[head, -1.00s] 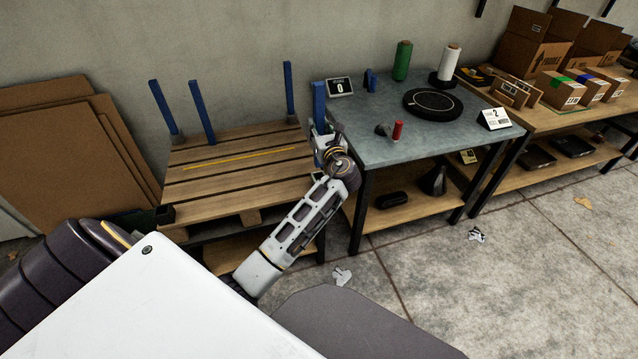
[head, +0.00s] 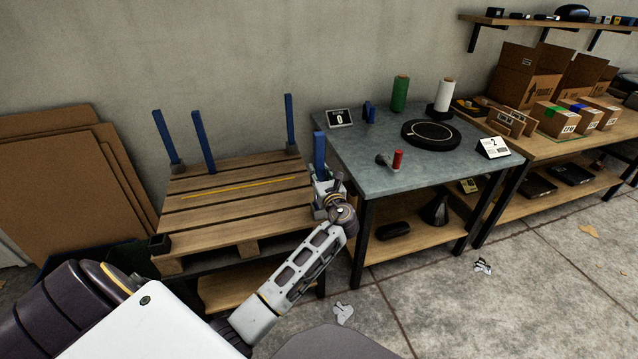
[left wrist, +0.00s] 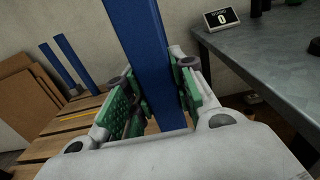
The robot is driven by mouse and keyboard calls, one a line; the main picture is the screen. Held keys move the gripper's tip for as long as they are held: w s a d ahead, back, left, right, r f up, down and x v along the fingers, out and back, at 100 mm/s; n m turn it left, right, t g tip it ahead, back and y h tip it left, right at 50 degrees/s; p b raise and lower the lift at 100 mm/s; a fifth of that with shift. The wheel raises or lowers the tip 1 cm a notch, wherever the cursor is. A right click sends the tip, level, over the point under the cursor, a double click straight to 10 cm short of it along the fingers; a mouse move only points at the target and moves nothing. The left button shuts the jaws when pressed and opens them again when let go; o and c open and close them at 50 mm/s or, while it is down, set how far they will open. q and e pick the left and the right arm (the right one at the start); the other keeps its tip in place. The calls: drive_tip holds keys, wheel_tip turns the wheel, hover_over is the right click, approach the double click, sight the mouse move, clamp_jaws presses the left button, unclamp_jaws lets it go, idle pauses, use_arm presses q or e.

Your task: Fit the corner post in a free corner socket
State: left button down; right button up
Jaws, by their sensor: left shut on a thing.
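My left gripper (head: 322,188) is shut on a blue corner post (head: 320,152), held roughly upright at the right side of the wooden pallet (head: 240,198). In the left wrist view the post (left wrist: 145,60) stands between the green-padded fingers (left wrist: 153,95). The post's lower end and the pallet's front right corner are hidden by my gripper. A dark, empty corner socket (head: 160,244) shows at the pallet's front left. Blue posts stand at the back left (head: 165,138) and back right (head: 290,122) corners. Another blue post (head: 203,142) stands at the back edge; its footing is unclear. My right gripper is not in view.
A grey-topped table (head: 375,165) stands close to the right of my gripper, with spools, a black disc and a sign (head: 340,118) on it. A yellow strip (head: 240,187) lies on the pallet. Cardboard sheets (head: 70,180) lean at the left.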

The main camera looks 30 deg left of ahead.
use_arm(q)
drive_tip(key=shift+f, duration=0.6)
wheel_tip(320, 180, down, 2)
drive_tip(key=shift+f+b, duration=0.2)
drive_tip(key=shift+b, duration=0.45)
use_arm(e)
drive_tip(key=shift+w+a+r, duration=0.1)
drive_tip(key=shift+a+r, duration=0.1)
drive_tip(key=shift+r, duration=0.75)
use_arm(q)
drive_tip(key=shift+f, duration=0.15)
drive_tip(key=c, duration=1.2)
unclamp_jaws()
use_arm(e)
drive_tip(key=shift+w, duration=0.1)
